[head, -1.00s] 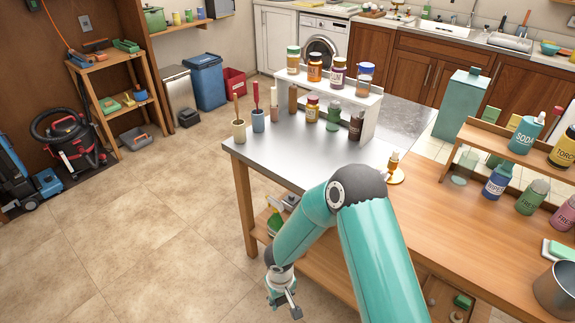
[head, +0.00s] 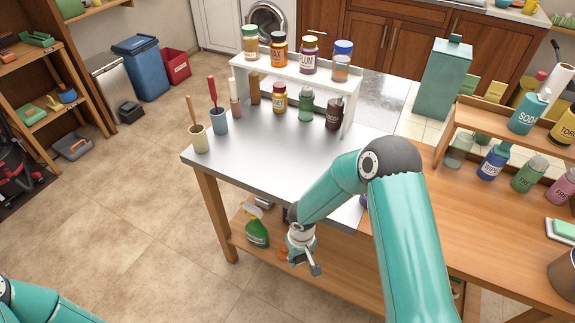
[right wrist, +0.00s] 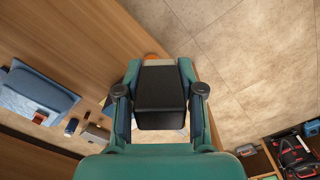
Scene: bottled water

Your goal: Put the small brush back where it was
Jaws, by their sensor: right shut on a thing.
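My right gripper (head: 312,264) hangs low, in front of the steel-topped table's near side, by its lower shelf. In the right wrist view its fingers (right wrist: 159,70) are closed on a dark, block-like thing (right wrist: 160,92). I cannot tell for sure that this is the small brush. The cream cup (head: 201,141) with a wooden stick and the blue cup (head: 219,124) with a red-handled tool stand at the table's left end. My left arm shows only at the bottom left corner; its gripper is out of view.
The steel tabletop (head: 270,150) has clear room in front of a white riser (head: 346,112) bearing several jars. A green spray bottle (head: 257,232) stands on the lower shelf, close to my right gripper. A wooden rack (head: 455,125) stands right.

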